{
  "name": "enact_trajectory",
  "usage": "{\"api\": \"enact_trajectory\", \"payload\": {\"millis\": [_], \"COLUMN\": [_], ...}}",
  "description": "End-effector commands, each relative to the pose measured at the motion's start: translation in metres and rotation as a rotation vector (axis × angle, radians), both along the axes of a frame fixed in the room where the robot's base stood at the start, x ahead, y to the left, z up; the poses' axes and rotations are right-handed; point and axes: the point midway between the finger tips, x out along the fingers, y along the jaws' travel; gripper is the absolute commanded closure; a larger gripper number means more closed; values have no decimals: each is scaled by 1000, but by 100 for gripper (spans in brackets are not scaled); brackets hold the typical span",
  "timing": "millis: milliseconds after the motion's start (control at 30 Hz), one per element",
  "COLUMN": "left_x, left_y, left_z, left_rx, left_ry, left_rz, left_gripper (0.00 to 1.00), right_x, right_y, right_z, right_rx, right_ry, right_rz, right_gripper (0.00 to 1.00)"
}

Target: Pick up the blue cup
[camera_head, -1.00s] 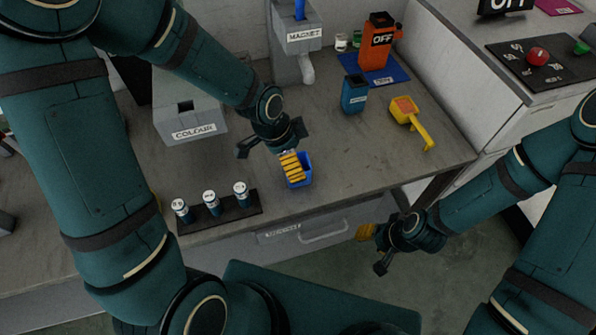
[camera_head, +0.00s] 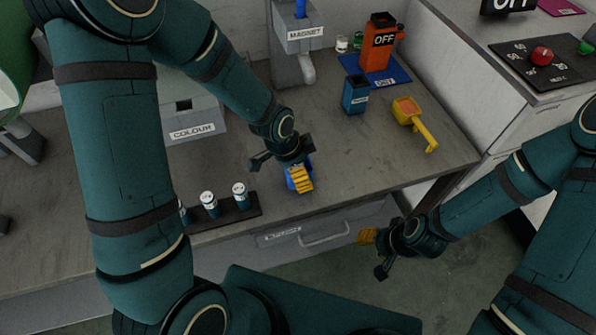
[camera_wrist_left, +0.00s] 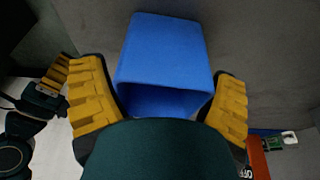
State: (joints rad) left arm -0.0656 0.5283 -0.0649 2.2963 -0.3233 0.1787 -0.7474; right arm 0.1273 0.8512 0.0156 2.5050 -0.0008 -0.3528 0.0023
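The blue cup (camera_wrist_left: 168,50) stands on the grey worktop. In the head view the left gripper mostly hides the cup (camera_head: 290,183). My left gripper (camera_head: 283,172) is down at the cup. In the left wrist view the cup lies between the two yellow-padded fingers of the left gripper (camera_wrist_left: 160,105). These fingers are spread wide, one on each side and very close to the walls; contact is not clear. My right gripper (camera_head: 374,253) is open and empty in front of the worktop edge.
A dark blue labelled container (camera_head: 356,95), a yellow scoop (camera_head: 411,116) and an orange OFF device (camera_head: 379,55) stand behind to the right. A rack (camera_head: 233,213) with small vials is left of the cup. The COLOUR machine (camera_head: 196,122) and MAGNET machine (camera_head: 297,45) stand behind.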

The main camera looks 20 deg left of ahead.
Motion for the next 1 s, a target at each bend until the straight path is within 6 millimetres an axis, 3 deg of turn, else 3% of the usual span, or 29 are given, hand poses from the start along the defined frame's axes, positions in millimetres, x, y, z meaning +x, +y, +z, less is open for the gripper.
{"api": "enact_trajectory", "payload": {"millis": [200,567,733,1000], "left_x": [0,0,1,1], "left_y": [0,0,0,0], "left_z": [0,2,22,74], "left_rx": [0,0,0,0], "left_ry": [0,0,-3,-3], "left_rz": [0,0,1,1], "left_gripper": [59,59,59,59], "right_x": [0,0,-1,-4], "right_y": [0,0,0,0], "right_z": [0,1,7,22], "right_rx": [0,0,0,1], "right_ry": [0,0,2,9], "right_rz": [0,0,1,2], "right_gripper": [53,53,53,53]}}
